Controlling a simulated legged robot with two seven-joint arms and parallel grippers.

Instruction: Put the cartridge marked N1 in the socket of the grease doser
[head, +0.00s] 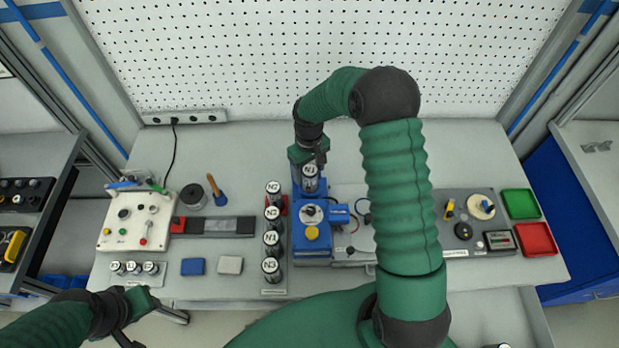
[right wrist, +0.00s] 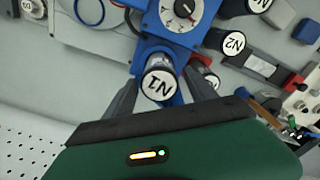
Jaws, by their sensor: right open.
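The cartridge marked N1 (head: 310,172) has a white cap and stands at the back of the blue grease doser (head: 312,243). In the right wrist view the N1 cartridge (right wrist: 160,84) appears seated in the doser's blue holder, though its lower end is hidden. My right gripper (head: 308,156) is at the cartridge. In the right wrist view its fingers (right wrist: 162,92) are apart, one on each side of the cartridge. My left gripper (head: 150,322) is at the bench's front left edge, its fingers apart and empty.
A rack (head: 274,291) with several capped cartridges, including N2 and N3, stands left of the doser. A white control panel (head: 133,222) is at the left. Green (head: 520,204) and red (head: 536,239) trays are at the right. My right arm covers part of the bench.

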